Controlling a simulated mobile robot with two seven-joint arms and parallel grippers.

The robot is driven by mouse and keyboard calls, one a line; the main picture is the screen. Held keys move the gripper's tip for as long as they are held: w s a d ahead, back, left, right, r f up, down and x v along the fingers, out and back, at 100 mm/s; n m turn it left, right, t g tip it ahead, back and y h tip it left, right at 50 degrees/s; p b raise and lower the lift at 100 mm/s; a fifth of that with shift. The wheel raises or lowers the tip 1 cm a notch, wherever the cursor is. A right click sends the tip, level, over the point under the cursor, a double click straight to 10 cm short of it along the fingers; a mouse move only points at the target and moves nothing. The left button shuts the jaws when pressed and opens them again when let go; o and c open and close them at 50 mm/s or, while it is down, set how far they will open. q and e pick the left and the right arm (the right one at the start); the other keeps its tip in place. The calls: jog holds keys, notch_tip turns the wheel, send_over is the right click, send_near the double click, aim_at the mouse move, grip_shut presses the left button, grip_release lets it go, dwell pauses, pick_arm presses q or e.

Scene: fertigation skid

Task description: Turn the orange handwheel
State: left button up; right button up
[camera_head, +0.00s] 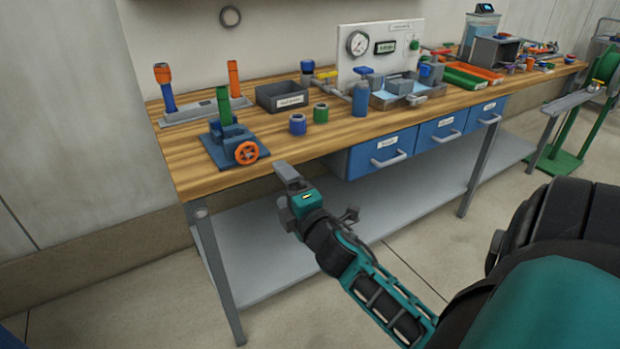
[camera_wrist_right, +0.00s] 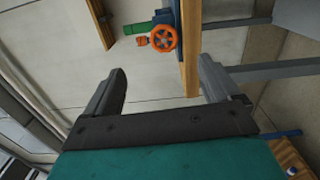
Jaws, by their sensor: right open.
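The orange handwheel (camera_head: 247,152) faces the front on a blue valve block (camera_head: 231,136) with a blue base plate, near the left front edge of the workbench. In the right wrist view the handwheel (camera_wrist_right: 162,39) shows beyond the fingers, above the gap between them. My right gripper (camera_head: 289,176) is in front of the bench edge, to the right of the handwheel and apart from it. In the right wrist view its two fingers (camera_wrist_right: 162,85) are spread with nothing between them. My left gripper is not in view.
The wooden workbench (camera_head: 190,168) has blue drawers (camera_head: 381,151) below its front edge. A blue cup (camera_head: 298,124), a green cup (camera_head: 320,113) and a grey bin (camera_head: 282,96) stand right of the valve. A rack (camera_head: 205,111) with upright coloured tubes stands behind it.

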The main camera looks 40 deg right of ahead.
jog(key=v, duration=1.1)
jog(key=shift+b, duration=0.35)
jog(key=shift+s, duration=0.1)
